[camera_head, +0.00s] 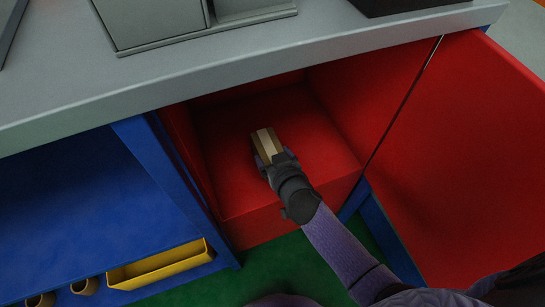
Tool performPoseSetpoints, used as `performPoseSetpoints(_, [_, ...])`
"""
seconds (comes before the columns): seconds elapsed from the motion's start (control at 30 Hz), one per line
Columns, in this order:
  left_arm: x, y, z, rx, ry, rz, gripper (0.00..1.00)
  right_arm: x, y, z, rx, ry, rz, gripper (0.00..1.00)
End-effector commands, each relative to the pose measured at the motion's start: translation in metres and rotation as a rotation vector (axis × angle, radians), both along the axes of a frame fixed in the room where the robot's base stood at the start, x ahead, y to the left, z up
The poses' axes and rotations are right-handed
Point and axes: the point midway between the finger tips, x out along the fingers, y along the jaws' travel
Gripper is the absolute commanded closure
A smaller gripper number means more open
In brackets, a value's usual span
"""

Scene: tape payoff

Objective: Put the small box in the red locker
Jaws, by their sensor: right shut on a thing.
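The red locker (225,188) stands open under the grey countertop, its red door (475,140) swung out to the right. My right gripper (270,156) reaches in through the opening from the lower right. It is shut on the small box (264,139), which is brown with a pale stripe along its top. The box is inside the locker, over its floor; I cannot tell whether it touches the floor. The fingers partly hide its near end. My left gripper is not in view.
The grey countertop (200,75) overhangs the locker, with a grey metal unit (155,20) on it. A blue shelf (90,205) is on the left, with a yellow bin (160,268) and several brown rolls (85,286) below. Green floor (285,270) lies in front.

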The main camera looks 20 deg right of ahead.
Motion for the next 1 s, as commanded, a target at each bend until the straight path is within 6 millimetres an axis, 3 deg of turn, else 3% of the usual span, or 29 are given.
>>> performPoseSetpoints(0.2, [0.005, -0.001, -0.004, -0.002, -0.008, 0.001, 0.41, 0.000, 0.000, -0.003, 0.001, -0.001, 0.000, 0.89])
performPoseSetpoints(0.23, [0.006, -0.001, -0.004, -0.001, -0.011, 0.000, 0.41, 0.000, 0.000, -0.002, 0.001, -0.001, 0.000, 0.09])
performPoseSetpoints(0.27, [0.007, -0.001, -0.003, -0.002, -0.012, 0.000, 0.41, 0.000, 0.000, -0.001, 0.000, -0.001, 0.000, 0.02])
performPoseSetpoints(0.6, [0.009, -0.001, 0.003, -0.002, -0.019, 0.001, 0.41, -0.004, 0.000, 0.007, 0.000, -0.002, 0.000, 0.00])
performPoseSetpoints(0.77, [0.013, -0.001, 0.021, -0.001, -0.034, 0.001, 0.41, -0.032, -0.001, 0.023, 0.001, -0.004, -0.001, 0.00])
performPoseSetpoints(1.0, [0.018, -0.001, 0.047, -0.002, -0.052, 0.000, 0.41, -0.087, -0.003, 0.045, 0.001, -0.004, -0.003, 0.00])
